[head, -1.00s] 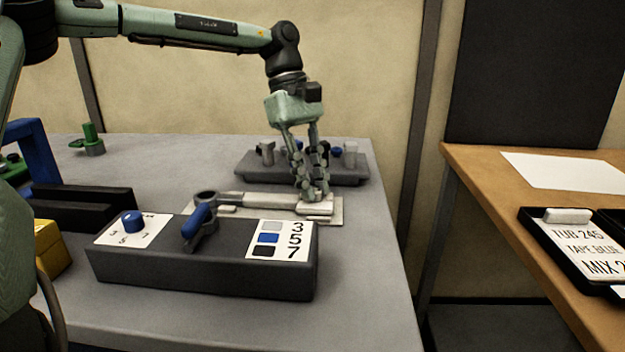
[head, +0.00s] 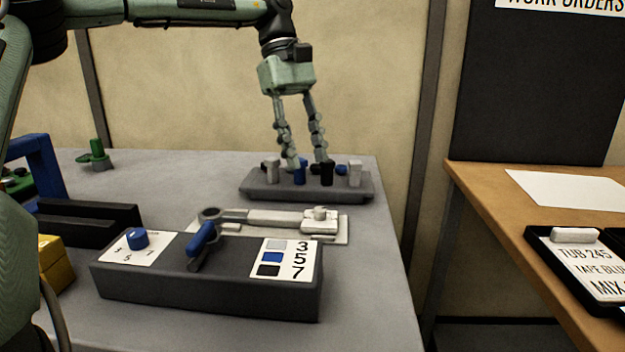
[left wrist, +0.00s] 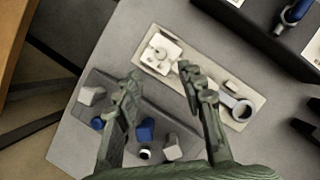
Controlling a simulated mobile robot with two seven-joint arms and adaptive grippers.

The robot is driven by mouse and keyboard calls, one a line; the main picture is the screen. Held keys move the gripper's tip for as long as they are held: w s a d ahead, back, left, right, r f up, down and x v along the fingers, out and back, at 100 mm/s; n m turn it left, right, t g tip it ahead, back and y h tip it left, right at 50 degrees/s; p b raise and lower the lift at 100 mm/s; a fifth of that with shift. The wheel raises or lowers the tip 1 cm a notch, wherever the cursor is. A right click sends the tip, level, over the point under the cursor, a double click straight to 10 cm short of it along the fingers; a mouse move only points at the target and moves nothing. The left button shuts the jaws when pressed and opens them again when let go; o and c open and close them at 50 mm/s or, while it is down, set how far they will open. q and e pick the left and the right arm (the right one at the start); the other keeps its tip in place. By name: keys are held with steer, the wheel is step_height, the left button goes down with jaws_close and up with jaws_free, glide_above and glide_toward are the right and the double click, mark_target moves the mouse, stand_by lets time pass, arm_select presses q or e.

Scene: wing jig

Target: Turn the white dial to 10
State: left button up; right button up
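A small pale round knob (head: 320,213), which I take for the white dial, sits at the right end of a white plate (head: 337,232) with a long handle-like bar. In the left wrist view the knob (left wrist: 160,50) shows on the same plate (left wrist: 252,97). No number is readable on it. My left gripper (head: 307,163) is open and empty, its fingers apart above the peg tray behind the plate. In the left wrist view the open fingers (left wrist: 160,78) stand near the plate, apart from the knob. My right gripper is not in view.
A grey tray (head: 255,187) with several white, blue and black pegs stands behind the plate. A dark box (head: 200,285) with a blue dial (head: 137,239), a blue lever (head: 201,240) and a 3-5-7 label stands in front. A side table (head: 470,180) is at right.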

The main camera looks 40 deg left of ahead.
arm_select(q)
steer(key=shift+v, duration=1.7)
steer(key=shift+f, duration=0.1)
